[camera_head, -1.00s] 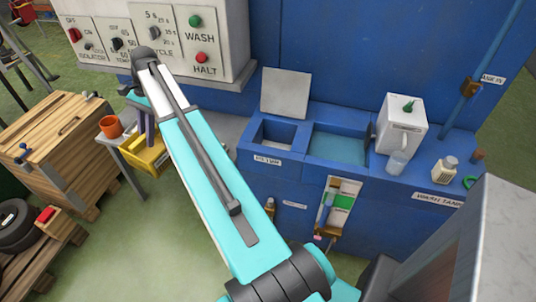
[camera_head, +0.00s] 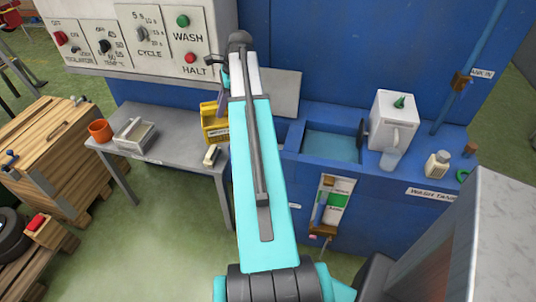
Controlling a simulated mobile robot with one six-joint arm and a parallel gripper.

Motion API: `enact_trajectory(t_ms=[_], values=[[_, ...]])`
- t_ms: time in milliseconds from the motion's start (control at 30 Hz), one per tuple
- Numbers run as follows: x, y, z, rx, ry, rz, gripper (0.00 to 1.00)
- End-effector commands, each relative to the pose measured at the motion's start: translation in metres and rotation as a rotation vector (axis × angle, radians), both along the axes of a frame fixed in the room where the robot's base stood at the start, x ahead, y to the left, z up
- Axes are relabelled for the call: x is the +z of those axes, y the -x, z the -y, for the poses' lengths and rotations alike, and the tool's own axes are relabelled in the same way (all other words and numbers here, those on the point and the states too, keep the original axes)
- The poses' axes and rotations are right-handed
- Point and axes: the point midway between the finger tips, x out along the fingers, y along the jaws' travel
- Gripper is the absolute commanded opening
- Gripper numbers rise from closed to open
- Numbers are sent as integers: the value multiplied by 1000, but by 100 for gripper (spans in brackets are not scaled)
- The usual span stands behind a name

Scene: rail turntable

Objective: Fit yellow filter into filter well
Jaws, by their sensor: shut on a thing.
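The yellow filter (camera_head: 214,124) hangs beneath my gripper (camera_head: 219,102), just left of my arm in the head view. My gripper is shut on it, though the contact is partly hidden and small. The filter shows in front of the blue machine, above the right end of the grey side table. The filter well (camera_head: 291,131), an opening in the blue bench with a raised grey lid (camera_head: 285,92) behind it, is mostly hidden by my arm. The filter is left of the well and apart from it.
The grey table (camera_head: 170,150) bears an orange pot (camera_head: 100,131), a metal tray (camera_head: 134,136) and a small pale block (camera_head: 212,156). A control panel (camera_head: 140,35) overhangs the left.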

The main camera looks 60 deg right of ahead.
Motion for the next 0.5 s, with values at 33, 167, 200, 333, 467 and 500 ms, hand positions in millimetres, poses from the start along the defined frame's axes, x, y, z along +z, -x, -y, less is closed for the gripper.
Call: enact_trajectory(t_ms=[33,167,200,333,467,500], values=[[0,11,13,-46,0,3,0],[-1,38,43,-159,-5,6,0],[-1,47,53,-193,-6,8,0],[-1,74,80,-303,-10,13,0],[-1,98,100,-390,-15,17,0],[-1,104,105,-412,-15,20,0]])
